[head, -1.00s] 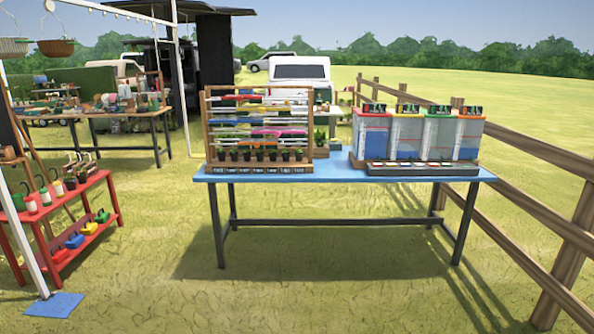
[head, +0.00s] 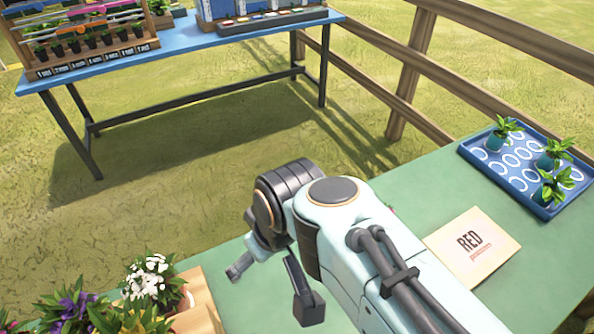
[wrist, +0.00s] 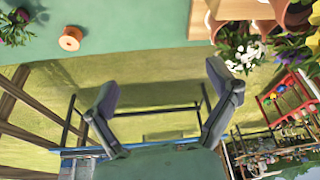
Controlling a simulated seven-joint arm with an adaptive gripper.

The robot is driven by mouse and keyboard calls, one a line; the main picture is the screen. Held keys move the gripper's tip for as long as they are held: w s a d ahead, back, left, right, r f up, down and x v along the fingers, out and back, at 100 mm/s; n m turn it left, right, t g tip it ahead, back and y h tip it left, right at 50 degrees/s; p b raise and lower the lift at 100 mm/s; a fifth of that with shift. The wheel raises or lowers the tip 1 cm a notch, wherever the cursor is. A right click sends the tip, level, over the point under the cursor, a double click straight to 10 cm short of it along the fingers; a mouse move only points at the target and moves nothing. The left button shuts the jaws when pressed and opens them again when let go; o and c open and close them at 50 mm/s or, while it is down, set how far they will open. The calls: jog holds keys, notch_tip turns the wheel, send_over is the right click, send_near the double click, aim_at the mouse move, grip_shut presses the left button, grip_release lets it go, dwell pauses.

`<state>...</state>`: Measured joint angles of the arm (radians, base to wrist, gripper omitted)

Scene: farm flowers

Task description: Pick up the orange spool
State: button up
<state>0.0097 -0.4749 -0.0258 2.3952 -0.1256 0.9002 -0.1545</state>
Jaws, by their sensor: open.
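The orange spool (wrist: 70,38) stands on the green table (wrist: 120,25), at the upper left in the wrist view. It has a pale, round top and an orange-brown body. It does not show in the head view, where my arm covers part of the table. My gripper (wrist: 163,85) is open and empty in the wrist view, its two fingers spread wide over the grass beyond the table edge. The spool is outside the gap between the fingers, apart from them. In the head view my gripper (head: 272,285) hangs near the far edge of the green table.
A wooden crate (head: 196,300) with potted flowers stands at the lower left of the head view. A card reading RED (head: 470,245) lies right of my arm. A blue tray (head: 475,150) holds small potted plants. A blue table (head: 190,62) and wooden fence lie beyond.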

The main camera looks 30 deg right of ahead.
jog(key=w+d+f+m+t+h, duration=0.1)
jog(key=w+d, duration=0.2)
jog(key=w, duration=0.4)
jog(key=w+d, duration=0.4)
jog(key=w, duration=0.3)
jog(key=w+d+f+m, duration=0.1)
jog(key=w+d+f, duration=0.4)
jog(key=d+f, duration=0.15)
jog(key=s+d+f+m+g, duration=0.1)
jog(key=d+f, duration=0.2)
jog(key=f, duration=0.2)
jog(key=s+d+f+m+g, duration=0.1)
jog(key=s+d+f, duration=0.1)
jog(key=f, duration=0.3)
jog(key=s+d+f+g, duration=0.1)
jog(key=d+f, duration=0.3)
jog(key=shift+s+d+f+m, duration=0.2)
jog(key=shift+s+f+m, duration=0.15)
jog(key=shift+f+m, duration=0.05)
jog(key=f, duration=0.6)
jog(key=shift+w+f, duration=0.1)
jog(key=shift+w, duration=0.3)
jog(key=c, duration=1.1)
